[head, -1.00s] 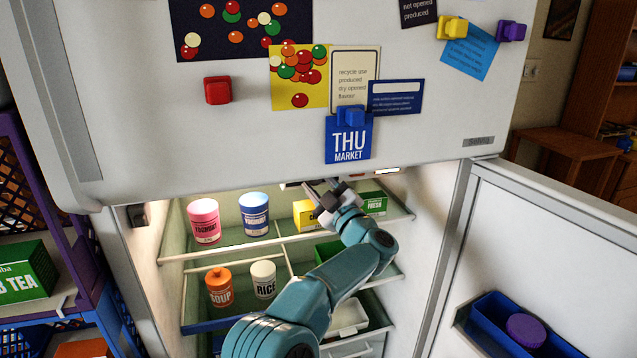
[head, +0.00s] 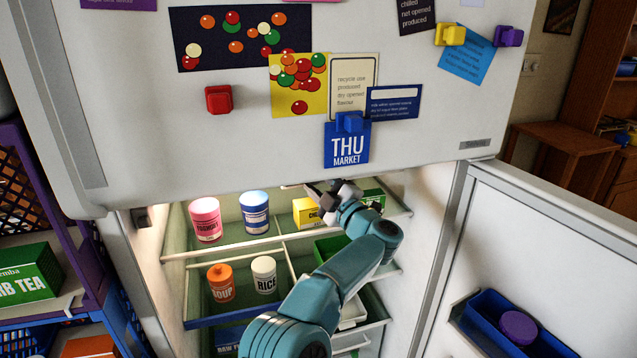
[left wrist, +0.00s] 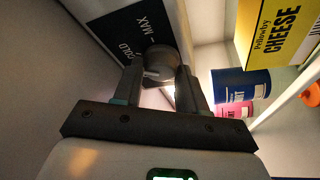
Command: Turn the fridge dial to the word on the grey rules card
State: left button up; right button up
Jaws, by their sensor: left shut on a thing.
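The fridge dial (left wrist: 158,62) is a round grey knob on a dark plate (left wrist: 125,35) marked COLD and MAX in the left wrist view. My left gripper (left wrist: 160,78) is shut on the dial, one finger on each side. In the head view my left gripper (head: 326,190) is just under the upper door's bottom edge, which hides the dial. A dark card (head: 416,14) at the top reads "chilled not opened produced", its top cut off. A cream card (head: 353,78) reads "recycle use produced dry opened flavour". I cannot tell which is the grey rules card. My right gripper is not in view.
Fridge shelves hold a yoghurt tub (head: 205,220), a blue-and-white tub (head: 254,212), a yellow cheese box (head: 306,212), soup (head: 221,284) and rice (head: 264,275). The lower door (head: 545,250) stands open at right. A purple shelf rack (head: 75,215) stands at left.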

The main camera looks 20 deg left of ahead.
pick_arm(q)
jog(key=o, duration=1)
jog(key=shift+o, duration=0.2)
jog(key=shift+d, duration=0.1)
jog(key=b+v, duration=0.3)
jog(key=v, duration=1.3)
jog(key=shift+b, duration=0.3)
jog(key=shift+s, duration=0.1)
